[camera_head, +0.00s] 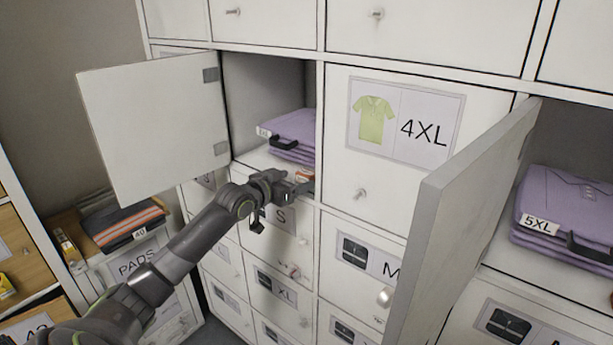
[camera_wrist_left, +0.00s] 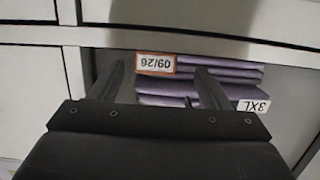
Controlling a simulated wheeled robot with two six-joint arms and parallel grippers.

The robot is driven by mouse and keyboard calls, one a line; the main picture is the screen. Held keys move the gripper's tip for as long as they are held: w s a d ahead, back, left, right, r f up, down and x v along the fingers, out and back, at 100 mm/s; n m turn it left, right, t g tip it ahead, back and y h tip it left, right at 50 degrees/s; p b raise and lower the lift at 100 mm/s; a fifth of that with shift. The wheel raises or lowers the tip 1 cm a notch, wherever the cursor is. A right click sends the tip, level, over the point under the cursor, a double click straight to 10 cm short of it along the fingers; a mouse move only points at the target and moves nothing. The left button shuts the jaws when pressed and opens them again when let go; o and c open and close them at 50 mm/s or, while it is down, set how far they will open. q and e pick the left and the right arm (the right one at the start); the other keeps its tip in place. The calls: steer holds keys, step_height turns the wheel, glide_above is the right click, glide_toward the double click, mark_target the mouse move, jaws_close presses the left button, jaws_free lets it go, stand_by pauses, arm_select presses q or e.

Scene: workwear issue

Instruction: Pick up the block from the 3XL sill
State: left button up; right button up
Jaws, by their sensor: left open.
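The 3XL compartment (camera_head: 245,107) stands open at the upper left, with folded purple garments (camera_head: 292,133) inside. Their white 3XL tag (camera_wrist_left: 253,105) shows in the left wrist view. The block (camera_wrist_left: 155,64), with an orange border and 09/26 on its face, sits at the front of the compartment; only a small part of it (camera_head: 303,176) shows in the head view, beside my gripper. My left gripper (camera_head: 303,187) is open at the sill. In the left wrist view its fingers (camera_wrist_left: 163,80) stand on either side of the block, with gaps between. My right gripper is not in view.
The 3XL door (camera_head: 150,125) is swung open to the left. Another open door (camera_head: 455,220) juts out at the right, before the 5XL compartment with purple garments (camera_head: 560,215). The 4XL door (camera_head: 390,140) is shut. Closed drawers lie below.

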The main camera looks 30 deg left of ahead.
mark_target(302, 177)
arm_select(q)
steer(key=shift+w+d+p, duration=0.15)
steer(key=shift+w+p, duration=0.2)
steer(key=shift+w, duration=0.15)
steer(key=p+x, duration=0.1)
steer(key=x, duration=0.2)
steer(key=shift+w+d, duration=0.1)
steer(key=shift+d, duration=0.1)
steer(key=shift+w+f, duration=0.15)
steer(key=shift+w, duration=0.35)
steer(key=c, duration=1.1)
steer(key=shift+o, duration=0.2)
